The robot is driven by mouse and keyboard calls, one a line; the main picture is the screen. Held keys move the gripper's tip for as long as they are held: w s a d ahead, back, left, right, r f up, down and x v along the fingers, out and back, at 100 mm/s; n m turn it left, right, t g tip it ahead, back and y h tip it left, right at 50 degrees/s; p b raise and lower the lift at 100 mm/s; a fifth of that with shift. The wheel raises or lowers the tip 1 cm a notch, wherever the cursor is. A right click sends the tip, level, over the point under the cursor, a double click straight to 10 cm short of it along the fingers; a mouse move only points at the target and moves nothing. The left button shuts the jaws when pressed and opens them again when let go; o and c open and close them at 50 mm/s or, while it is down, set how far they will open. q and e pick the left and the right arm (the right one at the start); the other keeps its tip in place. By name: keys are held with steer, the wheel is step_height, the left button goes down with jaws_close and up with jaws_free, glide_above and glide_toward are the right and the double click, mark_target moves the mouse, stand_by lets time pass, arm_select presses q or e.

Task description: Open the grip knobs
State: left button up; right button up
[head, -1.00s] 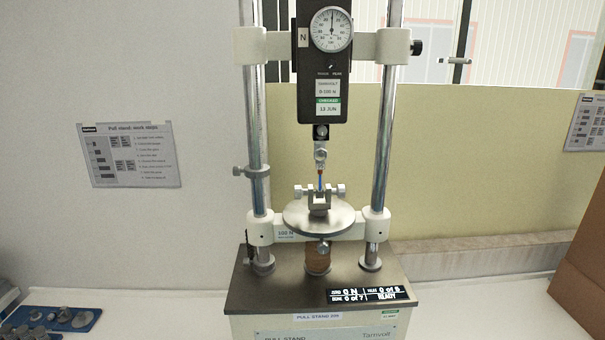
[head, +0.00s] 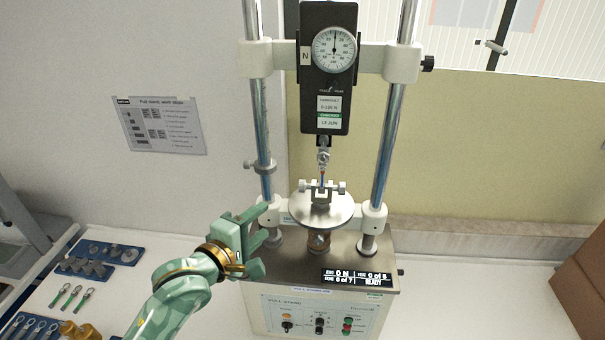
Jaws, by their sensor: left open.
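The pull stand (head: 319,296) stands at the centre with two chrome columns and a dial gauge (head: 334,49) hanging between them. Below the gauge, a small vise with grip knobs (head: 322,187) sits on the round plate (head: 328,213). One knob shows on each side of the vise, and a thin blue and red piece rises between its jaws up to the hook. My left gripper (head: 266,238) is open and empty, left of and below the round plate, near the left column's foot. It is apart from the knobs. My right gripper is not in view.
Blue trays (head: 120,258) with metal fittings, green-handled pieces and ring-ended tools lie on the white bench at lower left. A cardboard box (head: 585,275) stands at right. The bench right of the stand is clear. A display (head: 357,276) reads READY.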

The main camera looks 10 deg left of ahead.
arm_select(q)
steer(key=p, duration=0.1)
glide_above(297, 207)
step_height(297, 207, down, 2)
steer(key=shift+f, duration=0.25)
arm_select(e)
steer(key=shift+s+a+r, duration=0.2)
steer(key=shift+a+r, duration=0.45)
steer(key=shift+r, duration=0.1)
arm_select(q)
steer(key=c, duration=1)
steer(key=t+b, duration=0.1)
steer(key=b, duration=0.2)
steer(key=f+m+t+h+b, duration=0.1)
steer(key=t+b, duration=0.1)
steer(key=b, duration=0.1)
steer(key=t+h+b, duration=0.1)
steer(key=b, duration=0.3)
steer(key=shift+f+m, duration=0.3)
steer(key=shift+f, duration=0.05)
steer(key=shift+r+t+b, duration=0.15)
steer(key=shift+t+b, duration=0.3)
steer(key=shift+t, duration=0.05)
steer(key=shift+r, duration=0.15)
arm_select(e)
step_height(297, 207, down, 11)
